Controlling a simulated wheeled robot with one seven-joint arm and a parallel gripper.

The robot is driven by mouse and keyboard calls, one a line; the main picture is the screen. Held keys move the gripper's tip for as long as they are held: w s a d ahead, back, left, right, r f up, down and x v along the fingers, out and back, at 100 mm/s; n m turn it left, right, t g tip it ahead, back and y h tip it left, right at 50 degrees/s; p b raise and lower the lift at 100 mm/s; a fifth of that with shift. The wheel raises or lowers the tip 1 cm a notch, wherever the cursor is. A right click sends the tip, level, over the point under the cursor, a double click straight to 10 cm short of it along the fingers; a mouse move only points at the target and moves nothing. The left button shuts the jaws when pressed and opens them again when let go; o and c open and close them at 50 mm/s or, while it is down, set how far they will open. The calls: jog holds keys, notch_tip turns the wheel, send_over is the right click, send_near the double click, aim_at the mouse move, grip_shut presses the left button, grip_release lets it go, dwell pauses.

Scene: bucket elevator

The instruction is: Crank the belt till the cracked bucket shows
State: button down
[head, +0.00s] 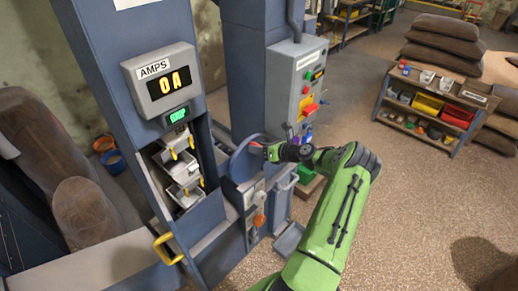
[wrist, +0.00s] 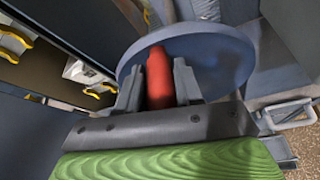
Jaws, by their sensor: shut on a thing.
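The blue crank wheel (head: 240,160) is on the side of the blue elevator leg in the head view; it also shows in the wrist view (wrist: 222,62). My gripper (head: 266,150) is at the wheel's edge. In the wrist view my gripper (wrist: 158,88) is shut on the red crank handle (wrist: 158,72), with a grey finger on each side. Several pale belt buckets (head: 183,172) with yellow parts show through the open hatch. I cannot make out a crack on any of them. Part of this stack shows at the left of the wrist view (wrist: 15,42).
An amps display (head: 168,83) above the hatch reads 0 A, with a small green readout below. A grey control box (head: 300,85) with a red switch stands behind my gripper. A yellow handle (head: 167,248) is below the hatch. A bin shelf (head: 432,105) stands back right; the floor between is clear.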

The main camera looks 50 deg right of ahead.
jog(key=shift+s+f, duration=0.1)
jog(key=shift+f, duration=0.15)
jog(key=c, duration=0.8)
grip_release()
jog(key=shift+d, duration=0.1)
jog(key=v, duration=1.5)
jog(key=shift+s+r+b, duration=0.2)
jog(key=shift+s+b, duration=0.1)
jog(key=shift+b, duration=0.1)
